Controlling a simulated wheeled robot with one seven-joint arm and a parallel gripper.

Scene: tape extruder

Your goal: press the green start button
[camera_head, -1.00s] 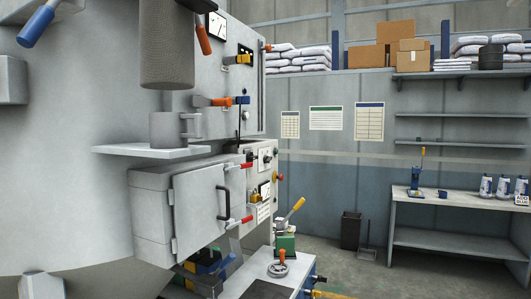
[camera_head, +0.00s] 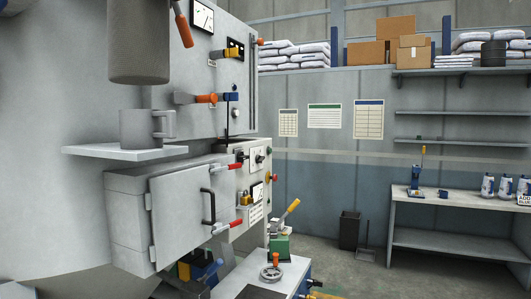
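A small green button (camera_head: 269,152) sticks out at the right edge of the grey control panel (camera_head: 257,178), seen nearly side-on. I cannot read any label on it. A red knob (camera_head: 273,178) with a yellow base sits below it on the same panel. My gripper is not in view, so its distance from the button and its state do not show.
A grey machine fills the left, with a door (camera_head: 188,213), red-tipped handles, and a shelf (camera_head: 120,153) bearing a grey mug (camera_head: 146,128). A yellow-handled lever (camera_head: 291,208) and a handwheel (camera_head: 271,271) stand below the panel. Open floor lies right, before the workbench (camera_head: 455,211).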

